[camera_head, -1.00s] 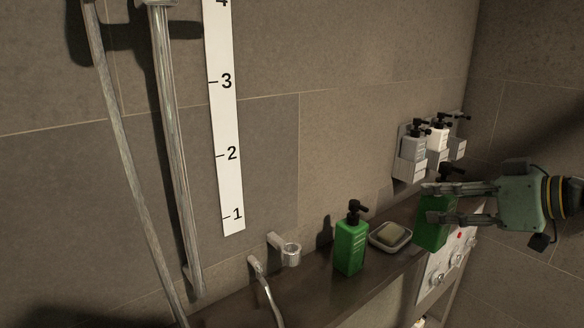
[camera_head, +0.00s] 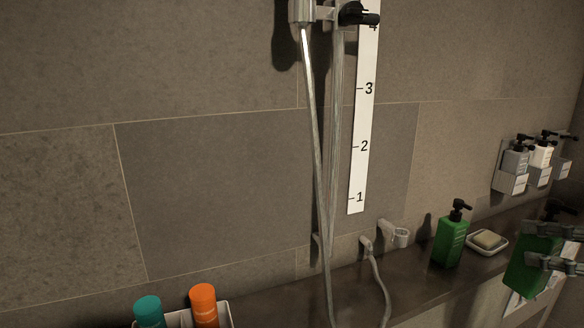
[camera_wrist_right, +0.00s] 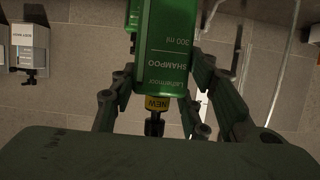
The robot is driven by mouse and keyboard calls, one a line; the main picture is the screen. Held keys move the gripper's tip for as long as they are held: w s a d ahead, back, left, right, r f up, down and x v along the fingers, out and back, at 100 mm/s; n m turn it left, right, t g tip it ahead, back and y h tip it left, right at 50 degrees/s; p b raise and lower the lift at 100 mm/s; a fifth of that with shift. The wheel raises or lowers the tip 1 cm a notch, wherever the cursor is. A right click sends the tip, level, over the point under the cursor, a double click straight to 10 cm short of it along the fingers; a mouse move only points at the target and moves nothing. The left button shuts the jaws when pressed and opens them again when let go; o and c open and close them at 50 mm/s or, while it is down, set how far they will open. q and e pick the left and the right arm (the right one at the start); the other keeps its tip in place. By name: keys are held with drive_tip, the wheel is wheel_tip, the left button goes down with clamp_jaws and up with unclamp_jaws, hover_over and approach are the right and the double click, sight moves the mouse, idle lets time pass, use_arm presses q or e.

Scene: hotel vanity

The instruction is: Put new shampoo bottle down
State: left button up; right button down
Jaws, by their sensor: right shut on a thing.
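My right gripper (camera_head: 532,245) is at the right edge of the head view, shut on a green pump bottle (camera_head: 524,275). In the right wrist view the held bottle (camera_wrist_right: 168,45) reads "SHAMPOO" and has a yellow "NEW" band at its neck, with a black pump. It is in front of the ledge and slightly tilted in the head view; I cannot tell whether it touches anything beneath. A second green pump bottle (camera_head: 450,243) stands upright on the dark ledge (camera_head: 410,285), left of the held one. My left gripper is out of view.
A soap dish (camera_head: 473,246) with a soap bar (camera_head: 488,239) sits between the two green bottles. Wall dispensers (camera_head: 516,160) hang at the right. A shower hose (camera_head: 318,170) hangs mid-view. A caddy (camera_head: 174,319) holds orange and teal bottles at lower left.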

sight(540, 281)
drive_tip(key=shift+s+a+f, duration=0.35)
drive_tip(key=shift+a+f, duration=0.1)
drive_tip(key=shift+a, duration=0.15)
drive_tip(key=shift+n+g+y, duration=0.4)
drive_tip(key=shift+n+y, duration=0.2)
drive_tip(key=f, duration=0.2)
drive_tip(key=a+f, duration=0.1)
drive_tip(key=f, duration=0.1)
drive_tip(key=w+f, duration=0.1)
drive_tip(key=f, duration=0.2)
drive_tip(key=shift+a, duration=0.4)
drive_tip(key=s+a+f+n+g+y, duration=0.2)
drive_tip(key=s+a+f, duration=0.2)
drive_tip(key=a+f, duration=0.3)
drive_tip(key=s+a+f+n+g+y, duration=0.2)
drive_tip(key=a+f, duration=0.5)
drive_tip(key=a, duration=0.6)
drive_tip(key=shift+s+a+f+n, duration=0.2)
drive_tip(key=shift+s+n, duration=0.4)
drive_tip(key=shift+s, duration=0.25)
drive_tip(key=shift+w+r, duration=0.1)
drive_tip(key=shift+r, duration=0.05)
